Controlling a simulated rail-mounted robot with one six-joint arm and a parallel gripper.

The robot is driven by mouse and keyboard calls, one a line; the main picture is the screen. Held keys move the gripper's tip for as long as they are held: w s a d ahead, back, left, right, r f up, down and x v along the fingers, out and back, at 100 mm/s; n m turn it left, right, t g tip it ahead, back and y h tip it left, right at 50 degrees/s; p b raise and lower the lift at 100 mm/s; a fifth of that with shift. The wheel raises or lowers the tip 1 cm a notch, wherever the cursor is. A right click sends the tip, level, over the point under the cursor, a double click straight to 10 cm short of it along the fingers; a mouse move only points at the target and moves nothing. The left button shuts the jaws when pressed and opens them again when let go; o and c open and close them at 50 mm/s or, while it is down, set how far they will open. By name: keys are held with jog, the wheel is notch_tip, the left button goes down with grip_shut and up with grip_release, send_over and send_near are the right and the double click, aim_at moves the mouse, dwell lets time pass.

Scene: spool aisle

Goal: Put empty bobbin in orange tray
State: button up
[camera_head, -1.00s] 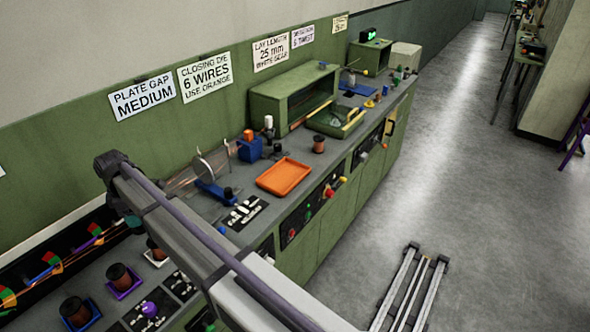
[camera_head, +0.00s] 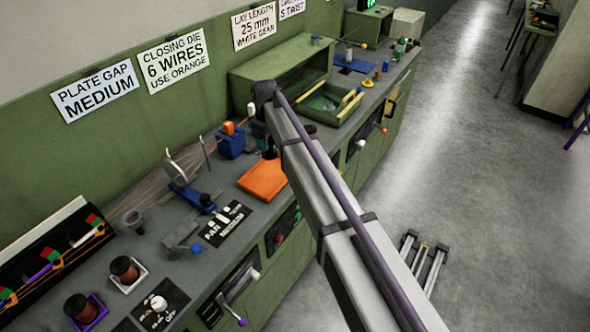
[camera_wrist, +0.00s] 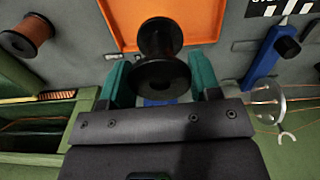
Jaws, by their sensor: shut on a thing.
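The empty bobbin (camera_wrist: 160,76) is black, with two flanges and no wire visible on it. In the wrist view it sits between the teal fingers of my gripper (camera_wrist: 159,72), which is shut on it. The orange tray (camera_head: 262,182) lies on the grey bench, partly behind my arm in the head view. In the wrist view the orange tray (camera_wrist: 118,22) is at the top, and the bobbin overlaps its near edge. I cannot tell the bobbin's height above it.
A copper-wound bobbin (camera_wrist: 28,36) stands left of the tray in the wrist view. A blue stand (camera_wrist: 268,60) with a round plate (camera_wrist: 265,100) is at the right. A green box (camera_head: 280,78) and an open green bin (camera_head: 330,103) stand beyond the tray.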

jog(key=shift+s+a+f, duration=0.1)
jog(key=shift+s+a, duration=0.05)
jog(key=shift+a, duration=0.1)
jog(key=b, duration=1.1)
send_over(270, 177)
notch_tip(270, 177, down, 10)
jog(key=shift+f, duration=0.15)
jog(key=shift+r+p, duration=0.25)
jog(key=shift+p, duration=0.25)
jog(key=shift+c, duration=0.4)
jog(key=shift+f, duration=0.15)
jog(key=o, duration=1)
notch_tip(270, 177, up, 13)
jog(key=p, duration=1.2)
jog(key=shift+f, duration=0.3)
